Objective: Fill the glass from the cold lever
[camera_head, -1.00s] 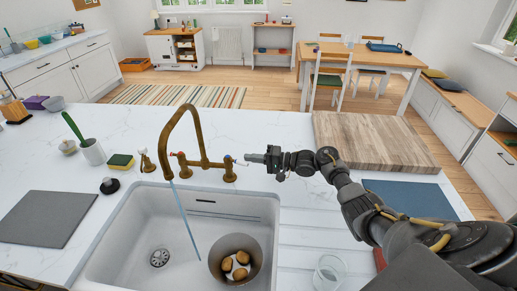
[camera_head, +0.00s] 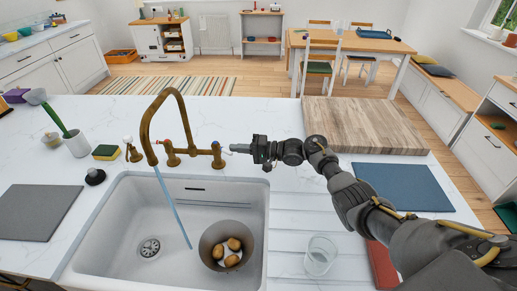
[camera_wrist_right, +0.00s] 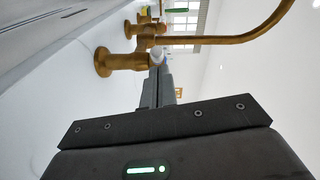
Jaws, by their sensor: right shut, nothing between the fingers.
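The brass tap (camera_head: 178,120) arches over the white sink (camera_head: 118,215). A stream of water (camera_head: 173,205) runs from its spout into the sink, not into the glass. The cold lever (camera_head: 217,148), marked blue, is on the tap's right side. My right gripper (camera_head: 236,148) is shut and empty, its fingertips at the lever's white end (camera_wrist_right: 157,56); whether they touch it I cannot tell. The clear glass (camera_head: 320,255) stands upright on the ribbed drainboard right of the sink and looks empty. My left gripper is not in view.
A pot (camera_head: 212,236) with several potatoes stands in the sink. A wooden board (camera_head: 365,127), a blue mat (camera_head: 402,187) and a red item (camera_head: 381,264) lie to the right. A grey mat (camera_head: 38,212), black stopper and sponge are left of the sink.

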